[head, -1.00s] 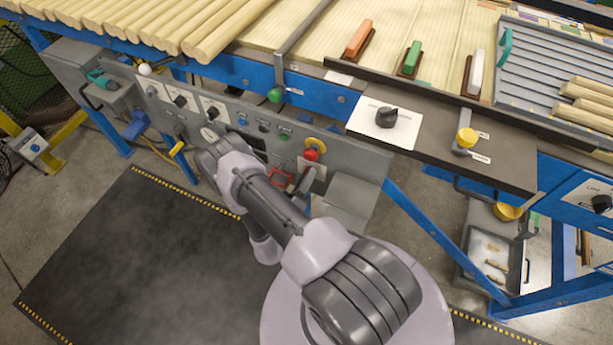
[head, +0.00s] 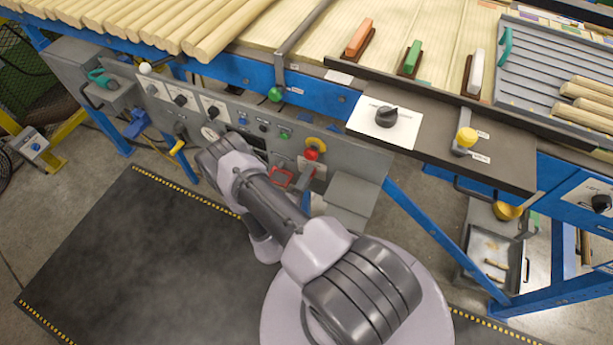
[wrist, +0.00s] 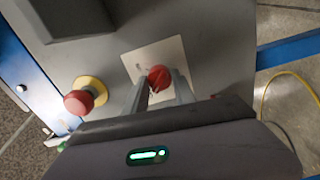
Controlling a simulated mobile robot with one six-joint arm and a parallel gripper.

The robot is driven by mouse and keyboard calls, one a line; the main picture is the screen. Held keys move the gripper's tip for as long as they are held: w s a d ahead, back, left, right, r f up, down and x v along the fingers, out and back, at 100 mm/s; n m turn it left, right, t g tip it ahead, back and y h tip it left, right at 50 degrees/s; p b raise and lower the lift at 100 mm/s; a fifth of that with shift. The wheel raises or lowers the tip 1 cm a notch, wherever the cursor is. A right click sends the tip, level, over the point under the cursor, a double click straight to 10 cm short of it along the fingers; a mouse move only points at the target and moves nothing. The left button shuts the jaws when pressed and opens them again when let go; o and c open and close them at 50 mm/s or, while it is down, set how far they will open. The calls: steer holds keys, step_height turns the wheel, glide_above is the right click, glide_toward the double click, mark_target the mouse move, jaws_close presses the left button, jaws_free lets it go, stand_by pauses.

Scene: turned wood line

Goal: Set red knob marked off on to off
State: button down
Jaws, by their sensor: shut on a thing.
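The red knob (wrist: 158,78) sits on a pale square plate (wrist: 139,60) on the grey panel. In the wrist view, the two fingers of my gripper (wrist: 158,90) stand on either side of the knob and are closed on it. The marks on the plate are too small to read, so I cannot tell which setting the knob points at. In the head view, part of the pale plate (head: 320,172) shows, and my arm hides most of the gripper and the knob.
A red mushroom button (wrist: 79,102) on a yellow ring stands out close left of the gripper in the wrist view; it also shows in the head view (head: 312,154). A dark box (wrist: 70,18) juts out above. A grey box (head: 350,195) stands right of the plate.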

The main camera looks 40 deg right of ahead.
steer(key=c, duration=1)
jaws_free()
steer(key=shift+a, duration=0.1)
steer(key=p+v, duration=0.3)
steer(key=v, duration=1.4)
steer(key=shift+s+a+p, duration=0.15)
steer(key=shift+p, duration=0.2)
